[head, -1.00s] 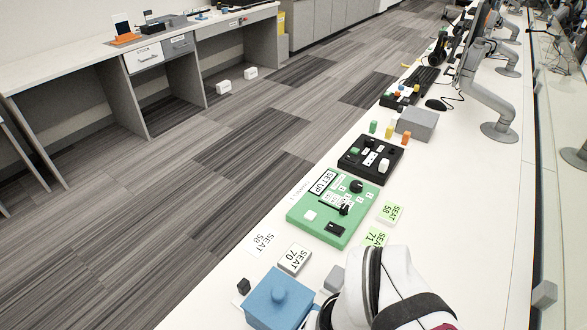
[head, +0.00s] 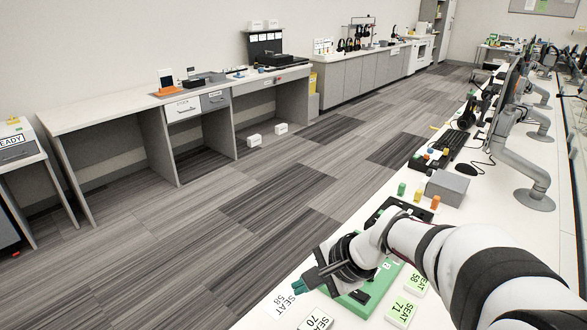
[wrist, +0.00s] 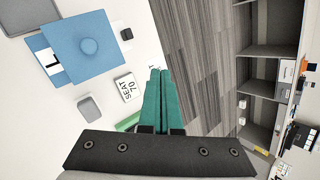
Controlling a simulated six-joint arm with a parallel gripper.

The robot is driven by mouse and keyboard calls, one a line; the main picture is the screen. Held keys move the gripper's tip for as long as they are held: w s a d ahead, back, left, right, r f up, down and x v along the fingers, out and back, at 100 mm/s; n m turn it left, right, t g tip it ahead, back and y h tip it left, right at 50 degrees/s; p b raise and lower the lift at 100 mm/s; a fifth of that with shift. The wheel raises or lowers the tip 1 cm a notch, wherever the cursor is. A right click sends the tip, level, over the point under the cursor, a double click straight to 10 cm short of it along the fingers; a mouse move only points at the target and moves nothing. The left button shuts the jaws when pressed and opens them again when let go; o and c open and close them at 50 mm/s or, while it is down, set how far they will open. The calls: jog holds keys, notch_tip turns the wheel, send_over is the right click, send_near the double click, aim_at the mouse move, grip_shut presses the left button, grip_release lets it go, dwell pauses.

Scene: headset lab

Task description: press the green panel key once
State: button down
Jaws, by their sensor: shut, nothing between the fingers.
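The green panel (head: 384,281) lies on the white bench and is partly hidden by my arm and gripper. A dark switch (head: 360,296) shows on its near part. The black panel (head: 385,205) behind it is mostly hidden by my arm, and no green key shows on it now. My gripper (head: 300,286) has teal fingers, shut and empty, over the bench's left edge beside the green panel's left side. In the wrist view my fingers (wrist: 158,98) are pressed together, and a sliver of the green panel (wrist: 129,122) shows beside them.
Seat cards (head: 283,302) lie close to my fingertips. Small green (head: 401,190), yellow (head: 418,196) and orange (head: 435,202) blocks stand near a grey box (head: 447,187). A blue lidded box (wrist: 88,47) shows in the wrist view. Floor lies left of the bench.

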jog(key=w+d+f+m+t, duration=0.1)
jog(key=w+d+f+m, duration=0.2)
jog(key=w+d, duration=0.1)
jog(key=w+d+f+m+t+h, duration=0.1)
jog(key=w+d+f+m, duration=0.2)
jog(key=w, duration=0.4)
jog(key=w+d+f+m+t, duration=0.2)
jog(key=w+d+f, duration=0.1)
jog(key=w, duration=0.3)
jog(key=shift+d+m+h, duration=0.3)
jog(key=shift+d+m, duration=0.1)
jog(key=shift+d, duration=0.5)
jog(key=shift+w+f, duration=0.1)
jog(key=shift+f, duration=0.05)
jog(key=shift+f, duration=4.3)
jog(key=shift+f, duration=0.1)
jog(key=shift+f, duration=0.3)
